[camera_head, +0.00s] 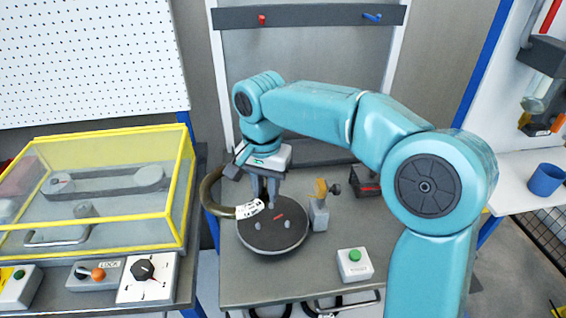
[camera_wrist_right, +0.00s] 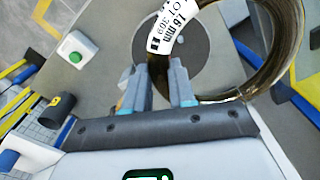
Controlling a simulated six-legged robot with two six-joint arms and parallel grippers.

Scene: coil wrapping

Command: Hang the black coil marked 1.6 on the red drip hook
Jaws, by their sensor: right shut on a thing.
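The dark coil (camera_head: 211,197) hangs from my right gripper (camera_head: 264,190) above the round black turntable. Its white label shows in both views, and in the right wrist view "1.6 mm" can be read on the coil (camera_wrist_right: 291,35). My right gripper (camera_wrist_right: 168,88) is shut on the coil's ring; its fingers partly hide the hold. The red drip hook (camera_head: 262,19) is on the dark rail (camera_head: 310,15) at the top, well above and behind the gripper. My left gripper is in neither view.
A blue hook (camera_head: 372,16) sits on the same rail, to the right. Below are the turntable (camera_head: 273,244), an orange-topped post (camera_head: 320,205) and a green-button box (camera_head: 354,264). A yellow-framed clear guard (camera_head: 110,215) stands left. A blue cup (camera_head: 545,179) stands right.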

